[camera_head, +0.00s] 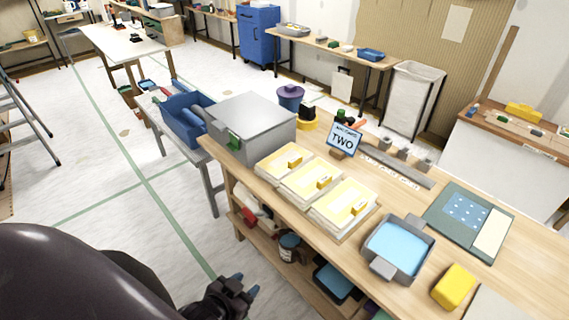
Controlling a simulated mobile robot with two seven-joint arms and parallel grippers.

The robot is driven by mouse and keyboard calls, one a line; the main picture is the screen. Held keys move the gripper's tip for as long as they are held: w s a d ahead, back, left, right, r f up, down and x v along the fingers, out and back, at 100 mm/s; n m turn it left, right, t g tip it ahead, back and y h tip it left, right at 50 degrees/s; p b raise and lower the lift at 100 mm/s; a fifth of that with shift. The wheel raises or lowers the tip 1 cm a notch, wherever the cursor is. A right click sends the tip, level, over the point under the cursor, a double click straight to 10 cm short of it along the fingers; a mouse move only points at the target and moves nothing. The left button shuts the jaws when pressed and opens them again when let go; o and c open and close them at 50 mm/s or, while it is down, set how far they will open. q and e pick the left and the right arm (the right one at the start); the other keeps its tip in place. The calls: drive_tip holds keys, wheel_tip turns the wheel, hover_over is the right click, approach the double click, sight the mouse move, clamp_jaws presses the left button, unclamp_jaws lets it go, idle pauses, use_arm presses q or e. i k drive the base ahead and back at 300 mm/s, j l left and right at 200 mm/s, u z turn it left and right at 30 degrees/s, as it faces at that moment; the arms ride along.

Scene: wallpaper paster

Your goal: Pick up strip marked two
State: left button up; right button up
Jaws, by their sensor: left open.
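Three cream strips with yellow tags lie side by side on the wooden bench: a far one (268,173), a middle one (298,190) and a near one (331,214). The marks on their tags are too small to read, so I cannot tell which is two. My left gripper (250,287) is at the bottom of the view, open and empty, over the floor in front of the bench and well apart from the strips. My right gripper is not in view.
On the bench (395,205), a grey box (255,120) stands left of the strips. A tray of blue liquid (398,250), a yellow sponge-like block (453,287) and a green mat (450,215) lie to the right. A lower shelf holds cans and trays. Open floor (110,230) lies left.

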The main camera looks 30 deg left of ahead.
sight(282, 164)
drive_tip(key=i+j, duration=0.1)
drive_tip(key=j, duration=0.7)
drive_tip(key=i+j, duration=0.1)
drive_tip(key=j, duration=0.7)
drive_tip(key=i+j, duration=0.1)
drive_tip(key=j, duration=0.7)
drive_tip(key=i+j, duration=0.1)
drive_tip(key=j, duration=0.75)
drive_tip(key=i+j+z, duration=0.1)
drive_tip(key=j, duration=0.7)
